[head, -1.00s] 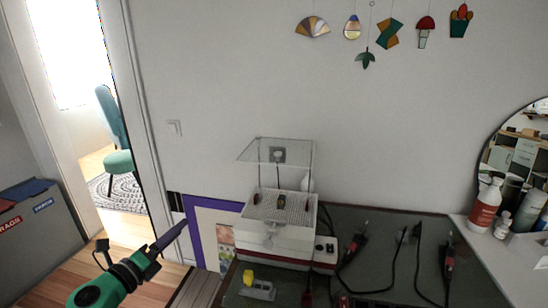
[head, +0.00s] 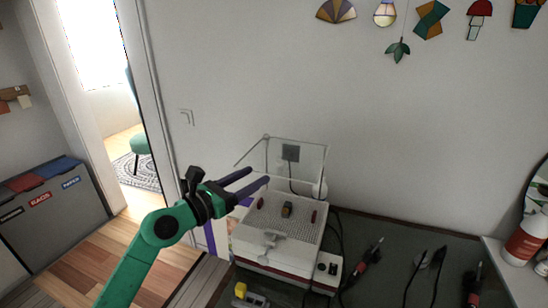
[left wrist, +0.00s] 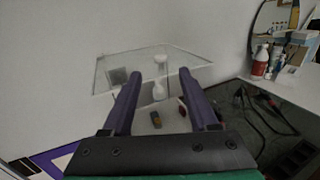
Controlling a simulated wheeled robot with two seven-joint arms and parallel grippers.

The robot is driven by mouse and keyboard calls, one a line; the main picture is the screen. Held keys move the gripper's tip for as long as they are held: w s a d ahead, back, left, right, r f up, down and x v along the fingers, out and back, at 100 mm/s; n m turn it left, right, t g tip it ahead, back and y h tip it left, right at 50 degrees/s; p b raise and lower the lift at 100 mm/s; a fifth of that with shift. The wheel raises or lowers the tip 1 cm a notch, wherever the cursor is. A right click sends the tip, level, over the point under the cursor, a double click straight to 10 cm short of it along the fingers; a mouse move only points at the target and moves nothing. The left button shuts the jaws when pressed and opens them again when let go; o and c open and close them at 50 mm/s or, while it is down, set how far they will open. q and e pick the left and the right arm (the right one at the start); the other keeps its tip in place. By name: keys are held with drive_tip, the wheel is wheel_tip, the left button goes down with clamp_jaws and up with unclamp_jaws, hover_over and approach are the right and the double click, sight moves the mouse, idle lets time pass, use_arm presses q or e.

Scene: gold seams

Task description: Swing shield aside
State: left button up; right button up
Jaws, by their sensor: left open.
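The shield (head: 310,158) is a clear pane with pale edges, held above the white machine (head: 262,250) on the table. In the left wrist view the shield (left wrist: 180,65) lies ahead of the fingers, across the space between them. My left gripper (head: 259,175) is open and empty, at the pane's left side above the machine. Its dark purple fingers point right; the left wrist view shows them spread (left wrist: 158,74). I cannot tell whether a finger touches the pane. My right gripper is not in view.
Small coloured pieces (head: 287,209) lie on the machine's perforated top. Cables and a red-handled tool (head: 373,254) lie on the dark table to the right. A yellow-topped item (head: 241,290) sits at the front. A white bottle (left wrist: 159,88) stands behind the machine.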

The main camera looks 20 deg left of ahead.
sight(277, 165)
use_arm(q)
drive_tip(key=p+x, duration=0.1)
drive_tip(key=x, duration=0.6)
drive_tip(key=shift+w+d, duration=0.15)
drive_tip(key=shift+w, duration=0.1)
drive_tip(key=shift+w+d+f, duration=0.1)
drive_tip(key=shift+w+d, duration=0.05)
drive_tip(key=shift+w, duration=0.1)
drive_tip(key=shift+w+f, duration=0.1)
clamp_jaws()
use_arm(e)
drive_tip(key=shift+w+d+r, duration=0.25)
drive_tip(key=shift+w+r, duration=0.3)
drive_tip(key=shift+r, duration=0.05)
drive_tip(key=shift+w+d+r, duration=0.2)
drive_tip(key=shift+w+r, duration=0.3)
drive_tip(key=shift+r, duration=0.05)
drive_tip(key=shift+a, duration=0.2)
